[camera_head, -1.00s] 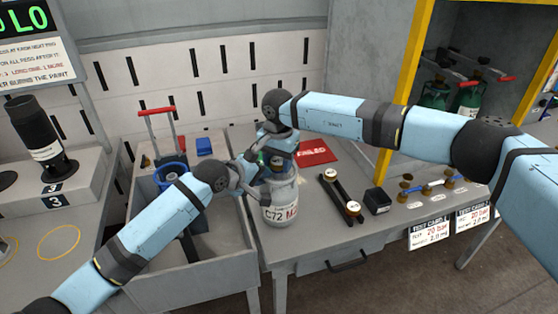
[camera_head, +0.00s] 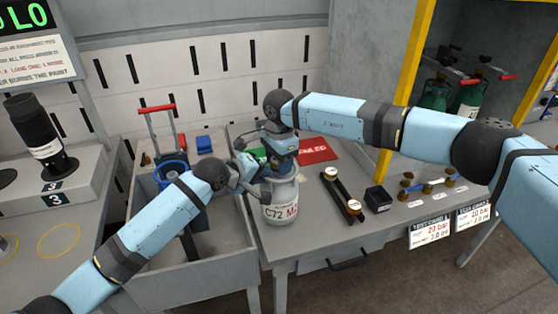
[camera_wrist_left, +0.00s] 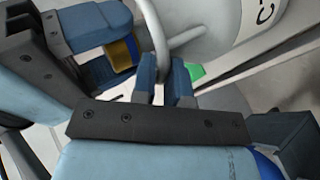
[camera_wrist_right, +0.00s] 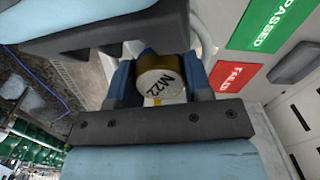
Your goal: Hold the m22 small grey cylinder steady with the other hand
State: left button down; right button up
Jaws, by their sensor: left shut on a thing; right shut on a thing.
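The small grey cylinder (camera_head: 284,190) stands upright at the front left of the bench, with a label starting "C72 M". My left gripper (camera_wrist_left: 172,82) is shut on the cylinder's curved grey handle bar (camera_wrist_left: 152,22), beside its top. My right gripper (camera_wrist_right: 160,82) comes from above and is shut on a round piece marked M22 (camera_wrist_right: 160,84), pale-faced with a brass-coloured rim, at the cylinder's top. In the head view the hands and wrists hide most of the cylinder's top and both fingertips.
A red FAILED mat (camera_head: 318,150) and a green PASSED mat (camera_wrist_right: 265,20) lie behind the cylinder. A grey bin (camera_head: 226,262) adjoins on the left.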

jog(key=shift+s+a+f, duration=0.1)
jog(key=shift+s+f, duration=0.15)
jog(key=shift+f, duration=0.55)
jog(key=m, duration=0.5)
jog(key=shift+w+a+f, duration=0.1)
jog(key=shift+w+a, duration=0.05)
jog(key=shift+m, duration=0.5)
jog(key=shift+r, duration=0.25)
